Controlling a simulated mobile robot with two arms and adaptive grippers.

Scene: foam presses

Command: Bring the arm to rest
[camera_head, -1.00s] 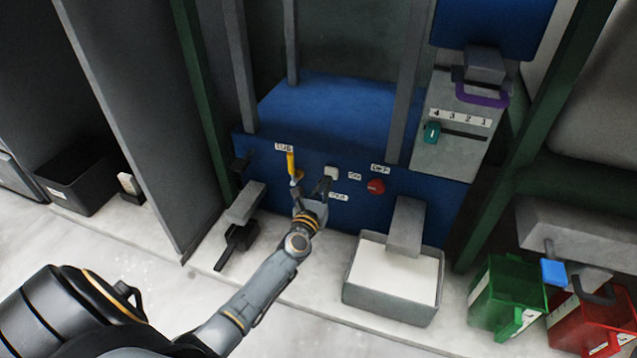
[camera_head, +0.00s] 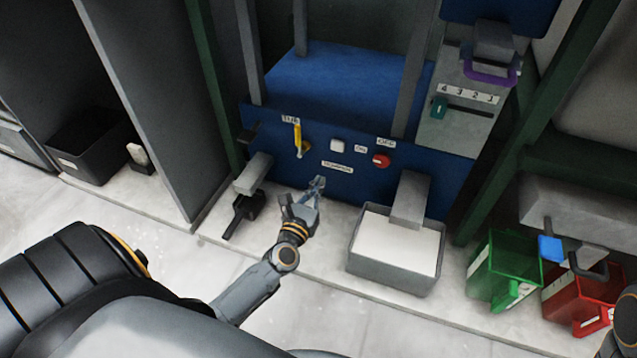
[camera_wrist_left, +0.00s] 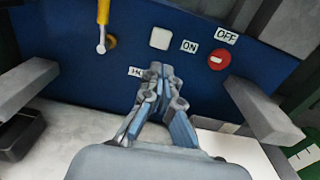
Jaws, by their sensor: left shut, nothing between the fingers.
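My left gripper (camera_head: 318,184) is in front of the blue press panel (camera_head: 270,130), below the labels, shut and empty. In the left wrist view the left gripper (camera_wrist_left: 158,72) shows its fingers together, with the panel behind them. The panel has a yellow-handled lever (camera_head: 298,138), a white square button (camera_head: 338,146) by the ON label and a red round button (camera_head: 381,160) by the OFF label. The gripper looks clear of them all. At the lower right edge a dark part (camera_head: 622,335), probably of my right arm, shows; its fingers do not.
A grey box with white contents (camera_head: 395,280) stands right of the gripper, under a grey chute (camera_head: 410,200). Another grey chute (camera_head: 253,174) is at left. A green bin (camera_head: 505,270) and a red bin (camera_head: 580,300) stand at right. The near floor is open.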

